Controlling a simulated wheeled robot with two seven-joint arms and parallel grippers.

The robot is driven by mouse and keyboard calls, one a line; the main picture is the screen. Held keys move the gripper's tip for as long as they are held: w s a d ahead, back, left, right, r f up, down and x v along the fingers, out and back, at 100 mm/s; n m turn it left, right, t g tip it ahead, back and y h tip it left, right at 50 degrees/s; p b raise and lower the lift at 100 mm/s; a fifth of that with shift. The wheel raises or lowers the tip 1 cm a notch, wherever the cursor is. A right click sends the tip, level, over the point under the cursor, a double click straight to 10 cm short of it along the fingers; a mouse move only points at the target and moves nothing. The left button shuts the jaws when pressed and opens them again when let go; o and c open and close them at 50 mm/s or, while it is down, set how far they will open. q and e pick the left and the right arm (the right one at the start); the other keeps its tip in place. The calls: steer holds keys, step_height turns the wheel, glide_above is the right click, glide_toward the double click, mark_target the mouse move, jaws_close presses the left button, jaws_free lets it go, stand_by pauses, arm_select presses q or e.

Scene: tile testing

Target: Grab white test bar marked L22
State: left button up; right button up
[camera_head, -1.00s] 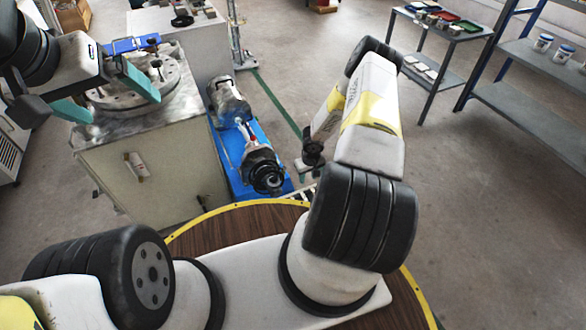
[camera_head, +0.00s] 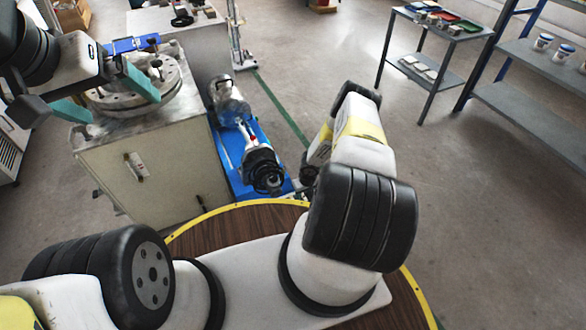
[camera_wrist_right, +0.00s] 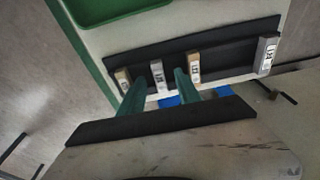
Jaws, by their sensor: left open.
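In the right wrist view, several short labelled bars stand in a row on a black holder (camera_wrist_right: 225,42). A pale grey-white bar (camera_wrist_right: 157,74) shows between the teal fingers of my right gripper (camera_wrist_right: 158,88), which is open. A tan bar (camera_wrist_right: 122,78) is to its left and another tan bar (camera_wrist_right: 194,66) to its right. A larger pale bar (camera_wrist_right: 267,52) stands at the far right. The labels are too small to read surely, so I cannot tell which is L22. My left gripper (camera_head: 120,106) is open above a round metal fixture (camera_head: 135,90).
A green tray (camera_wrist_right: 105,10) lies beyond the holder. In the head view, a blue platform (camera_head: 262,150) carries a machine, beside a cabinet (camera_head: 160,180). A side table (camera_head: 430,75) and a shelf unit (camera_head: 530,100) stand at right. Open floor lies between.

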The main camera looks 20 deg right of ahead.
steer(key=shift+c, duration=0.4)
jaws_close()
steer(key=shift+r, duration=0.1)
